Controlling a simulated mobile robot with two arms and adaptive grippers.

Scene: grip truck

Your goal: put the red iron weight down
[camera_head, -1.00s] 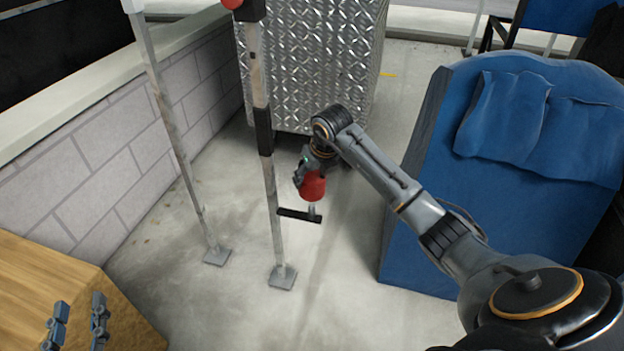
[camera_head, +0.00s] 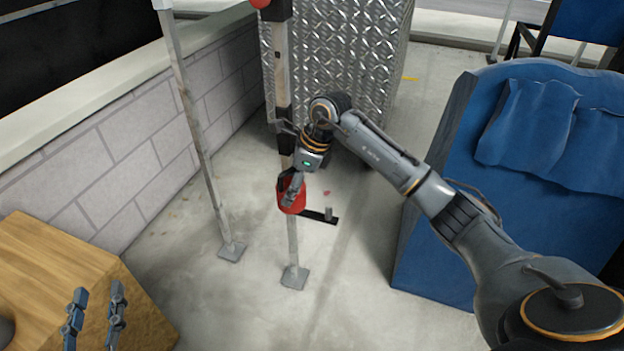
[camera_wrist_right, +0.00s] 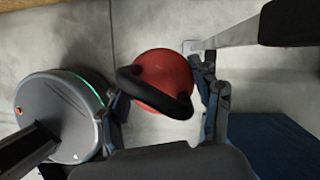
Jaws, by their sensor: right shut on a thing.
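The red iron weight (camera_head: 291,197) is a red ball-shaped weight with a black loop handle, seen from above in the right wrist view (camera_wrist_right: 165,80). My right gripper (camera_head: 292,184) is shut on it, with one finger on either side in the right wrist view (camera_wrist_right: 160,88). In the head view the weight overlaps the nearer post and the left part of a black bracket (camera_head: 320,216) with a short upright pin. I cannot tell whether they touch. My left gripper (camera_head: 97,292) is open and empty at the lower left, its two fingers apart.
Two tall metal posts stand on the concrete floor, the farther one (camera_head: 195,120) and the nearer one (camera_head: 292,245). A diamond-plate metal box (camera_head: 340,50) is behind. A blue padded seat (camera_head: 450,230) is on the right. A wooden box (camera_head: 60,250) is at the lower left.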

